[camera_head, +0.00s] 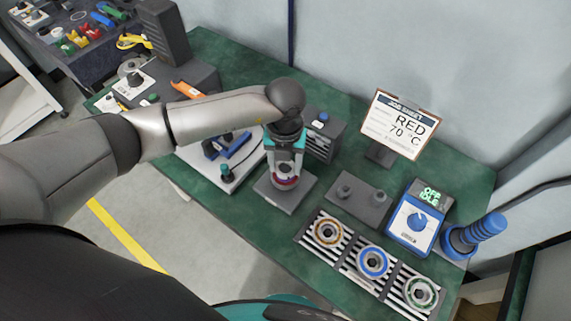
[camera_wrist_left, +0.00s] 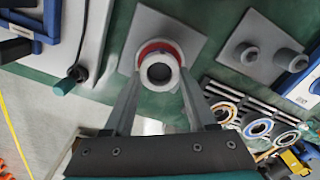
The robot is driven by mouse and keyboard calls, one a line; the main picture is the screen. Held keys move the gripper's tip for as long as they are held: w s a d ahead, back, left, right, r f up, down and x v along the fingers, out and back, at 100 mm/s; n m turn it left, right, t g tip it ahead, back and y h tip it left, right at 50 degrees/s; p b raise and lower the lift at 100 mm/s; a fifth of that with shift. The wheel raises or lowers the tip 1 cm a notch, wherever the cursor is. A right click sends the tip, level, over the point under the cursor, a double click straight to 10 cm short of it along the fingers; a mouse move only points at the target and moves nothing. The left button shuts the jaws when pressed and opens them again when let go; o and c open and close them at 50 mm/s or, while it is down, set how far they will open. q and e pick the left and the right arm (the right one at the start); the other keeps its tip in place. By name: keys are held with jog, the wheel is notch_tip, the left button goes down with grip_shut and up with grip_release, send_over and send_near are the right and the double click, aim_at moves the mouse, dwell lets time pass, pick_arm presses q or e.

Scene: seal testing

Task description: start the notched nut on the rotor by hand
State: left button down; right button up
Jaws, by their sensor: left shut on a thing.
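My left gripper (camera_head: 286,171) points down over the rotor stand (camera_head: 271,197) in the middle of the bench. In the left wrist view my left gripper (camera_wrist_left: 160,76) has its two fingers closed on either side of a grey ring, which I take to be the notched nut (camera_wrist_left: 159,86). The nut sits over the red part of the rotor (camera_wrist_left: 151,47), roughly centred on it. Whether its thread is engaged cannot be told. In the head view the red part of the rotor (camera_head: 286,183) shows below the fingers, and the nut is mostly hidden. My right gripper is not in view.
A grey plate with two posts (camera_head: 358,199) lies right of the stand. Slotted trays with seal rings (camera_head: 372,262) are at the front right.

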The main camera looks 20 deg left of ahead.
pick_arm(q)
jog(key=shift+s+f+m, duration=0.2)
jog(key=shift+f+m, duration=0.1)
jog(key=shift+a+m+b, duration=0.1)
jog(key=shift+m+b, duration=0.35)
jog(key=shift+m, duration=0.55)
jog(key=c, duration=0.5)
grip_release()
jog(key=o, duration=0.4)
jog(key=shift+w+r, duration=0.15)
jog(key=shift+r, duration=0.1)
notch_tip(320, 180, up, 9)
jog(key=p, duration=0.7)
jog(key=shift+p, duration=0.3)
